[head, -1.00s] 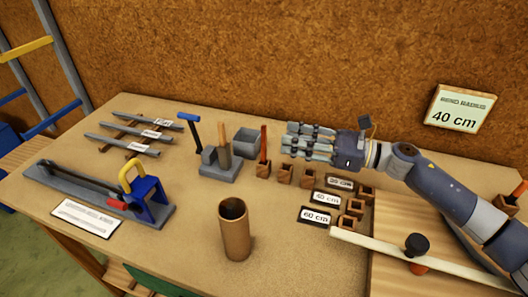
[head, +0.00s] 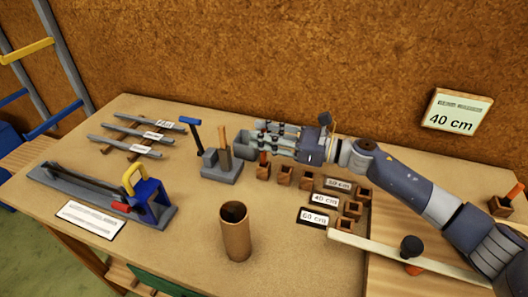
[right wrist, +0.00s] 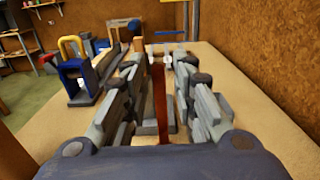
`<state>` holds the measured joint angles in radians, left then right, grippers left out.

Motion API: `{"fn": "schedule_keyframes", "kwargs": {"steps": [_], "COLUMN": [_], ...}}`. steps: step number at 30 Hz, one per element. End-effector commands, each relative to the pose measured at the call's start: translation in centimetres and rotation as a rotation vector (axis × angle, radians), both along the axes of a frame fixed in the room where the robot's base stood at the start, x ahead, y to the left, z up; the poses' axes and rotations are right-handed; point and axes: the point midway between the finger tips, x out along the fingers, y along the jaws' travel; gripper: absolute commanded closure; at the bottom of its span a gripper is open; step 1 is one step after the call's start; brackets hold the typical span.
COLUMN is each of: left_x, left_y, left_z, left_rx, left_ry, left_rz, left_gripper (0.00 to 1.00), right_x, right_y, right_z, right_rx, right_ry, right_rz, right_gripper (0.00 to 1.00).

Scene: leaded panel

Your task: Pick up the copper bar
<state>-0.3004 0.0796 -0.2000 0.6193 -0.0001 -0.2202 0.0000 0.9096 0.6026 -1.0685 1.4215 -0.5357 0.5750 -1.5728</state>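The copper bar (head: 262,157), a thin red-orange rod, stands upright in a small wooden block behind the middle of the table. My right gripper (head: 254,139) reaches in from the right at its height, and its fingers hide part of the bar. In the right wrist view the reddish bar (right wrist: 161,100) shows in the gap between the two fingers of my right gripper (right wrist: 160,75). The fingers look spread, with space beside the bar. My left gripper is not in view.
A grey block holding a brown bar and a blue-handled tool (head: 221,170) stands left of the fingers. Small wooden blocks (head: 285,176) stand below the hand. A brown tube (head: 236,235) stands in front. Bare tabletop lies around the tube.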

Motion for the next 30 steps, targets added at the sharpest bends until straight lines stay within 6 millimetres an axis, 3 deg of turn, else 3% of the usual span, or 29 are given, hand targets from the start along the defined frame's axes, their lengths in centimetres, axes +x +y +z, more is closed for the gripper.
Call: {"fn": "schedule_keyframes", "kwargs": {"steps": [1,2,17,30], "left_x": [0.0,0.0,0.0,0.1], "left_y": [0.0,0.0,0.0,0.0], "left_z": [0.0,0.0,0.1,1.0], "left_rx": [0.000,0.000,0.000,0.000], "left_ry": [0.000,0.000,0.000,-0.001], "left_rz": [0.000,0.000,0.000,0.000], "left_gripper": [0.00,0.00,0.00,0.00], "right_x": [0.0,0.0,0.0,0.8], "right_y": [0.0,0.0,-0.1,-1.1], "right_z": [0.0,0.0,0.3,3.2], "right_rx": [0.000,0.000,0.002,0.002], "right_ry": [0.000,0.000,-0.001,-0.002], "right_rz": [0.000,0.000,0.000,-0.005], "right_gripper": [0.94,1.00,1.00,1.00]}}
